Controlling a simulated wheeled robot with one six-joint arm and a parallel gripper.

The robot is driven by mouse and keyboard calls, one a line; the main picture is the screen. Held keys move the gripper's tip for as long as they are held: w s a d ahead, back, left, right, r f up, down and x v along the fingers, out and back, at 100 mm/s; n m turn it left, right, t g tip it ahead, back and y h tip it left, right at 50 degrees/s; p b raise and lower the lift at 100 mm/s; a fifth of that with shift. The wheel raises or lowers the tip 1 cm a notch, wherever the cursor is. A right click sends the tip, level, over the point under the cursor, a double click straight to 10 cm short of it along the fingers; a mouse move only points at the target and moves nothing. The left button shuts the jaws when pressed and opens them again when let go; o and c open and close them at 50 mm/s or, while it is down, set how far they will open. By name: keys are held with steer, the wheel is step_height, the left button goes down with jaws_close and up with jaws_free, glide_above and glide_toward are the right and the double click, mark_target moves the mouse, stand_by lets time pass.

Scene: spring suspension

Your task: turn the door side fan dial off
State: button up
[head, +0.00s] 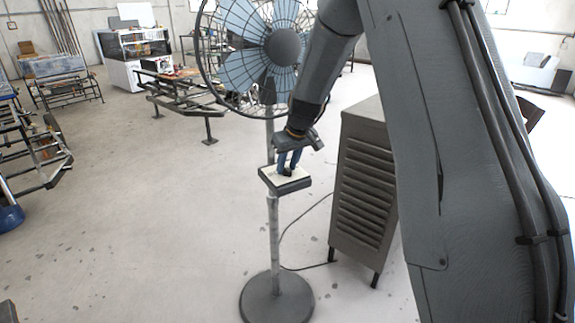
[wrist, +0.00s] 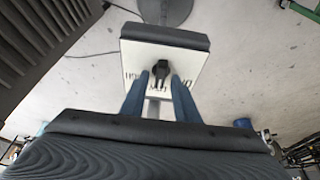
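The fan (head: 262,50) stands on a pole with a round base (head: 276,298). Its control box (head: 287,181) is mounted partway up the pole, with a pale top panel and dark sides. The same box (wrist: 165,50) shows in the wrist view, with dark markings on its panel. A black dial (wrist: 160,72) sits in the middle of the panel. My gripper (wrist: 160,77) has its two blue fingers either side of the dial, with narrow gaps visible. In the head view my gripper (head: 288,167) points down at the panel. The dial's exact setting cannot be read.
A grey louvred cabinet (head: 364,185) stands close to the right of the pole. A dark cable (head: 308,218) runs over the floor between them. Metal benches (head: 185,92) stand behind to the left.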

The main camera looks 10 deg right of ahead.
jaws_close()
steer(key=shift+w+n+b, duration=0.1)
steer(key=shift+n+b, duration=0.3)
steer(key=shift+b, duration=0.35)
steer(key=shift+d+f+n+y+b, duration=0.1)
steer(key=shift+n+y+b, duration=0.35)
steer(key=shift+b, duration=0.6)
steer(key=n+b, duration=0.2)
steer(key=b, duration=0.1)
steer(key=shift+w+n+g+y, duration=0.1)
steer(key=shift+n+g+y, duration=0.2)
steer(key=shift+n+y, duration=0.05)
steer(key=n+g+y+b, duration=0.1)
steer(key=n+b, duration=0.2)
steer(key=shift+n, duration=0.3)
steer(key=shift+r+n+g+y+b, duration=0.15)
steer(key=shift+n+g+b, duration=0.25)
steer(key=shift+n, duration=0.5)
steer(key=shift+r+n+g+y+b, duration=0.15)
steer(key=shift+n+g+b, duration=0.2)
steer(key=shift+n, duration=0.55)
